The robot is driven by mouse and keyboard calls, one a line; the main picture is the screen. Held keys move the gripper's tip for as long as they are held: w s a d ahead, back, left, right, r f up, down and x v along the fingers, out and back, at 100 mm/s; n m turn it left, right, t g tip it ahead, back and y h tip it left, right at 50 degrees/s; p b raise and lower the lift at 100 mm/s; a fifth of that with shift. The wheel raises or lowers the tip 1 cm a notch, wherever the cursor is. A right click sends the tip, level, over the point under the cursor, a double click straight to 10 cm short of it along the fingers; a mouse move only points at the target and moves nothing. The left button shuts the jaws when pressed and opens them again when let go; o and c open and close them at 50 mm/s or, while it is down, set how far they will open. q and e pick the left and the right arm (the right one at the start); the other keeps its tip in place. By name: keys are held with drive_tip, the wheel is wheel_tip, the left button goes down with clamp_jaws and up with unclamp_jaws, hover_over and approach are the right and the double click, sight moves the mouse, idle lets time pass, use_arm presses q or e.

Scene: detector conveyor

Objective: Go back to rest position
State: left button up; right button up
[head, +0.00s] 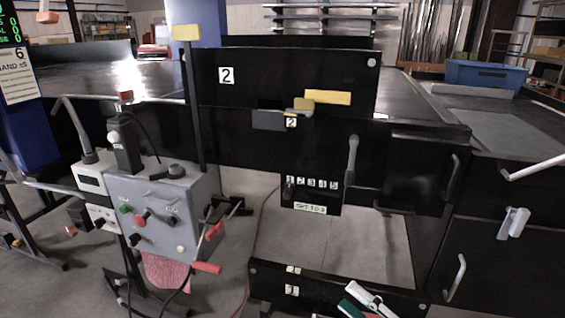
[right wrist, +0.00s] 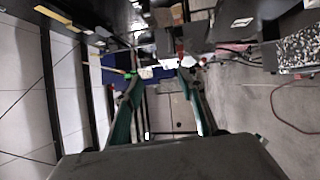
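My right gripper (head: 366,300) shows at the bottom edge of the head view, in front of the low black panel. Only its white and green finger parts are in the picture. In the right wrist view its two dark, green-edged fingers (right wrist: 158,74) are spread apart, with nothing held between them. My left gripper is in neither view.
A grey control box (head: 160,208) with coloured knobs and red-ended levers stands at the left. Black conveyor panels (head: 300,80) fill the middle. A low black panel (head: 330,290) is close to my right gripper. A blue bin (head: 485,75) sits at the back right.

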drive_tip(key=s+d+f+m+t+h+p, duration=0.1)
drive_tip(key=s+d+f+m+h, duration=0.15)
drive_tip(key=f+m+h, duration=0.4)
drive_tip(key=s+d+f+m+h, duration=0.2)
drive_tip(key=d+f+m+h, duration=0.1)
drive_tip(key=f+m, duration=0.6)
drive_tip(key=s+f+m+g+h+p, duration=0.1)
drive_tip(key=s+f+m+g, duration=0.3)
drive_tip(key=s+f+m, duration=0.3)
drive_tip(key=s+f, duration=0.2)
drive_tip(key=s, duration=0.1)
drive_tip(key=shift+s+a+f+h, duration=0.25)
drive_tip(key=shift+a+f+h, duration=0.05)
drive_tip(key=shift+h, duration=0.05)
drive_tip(key=shift+m, duration=0.25)
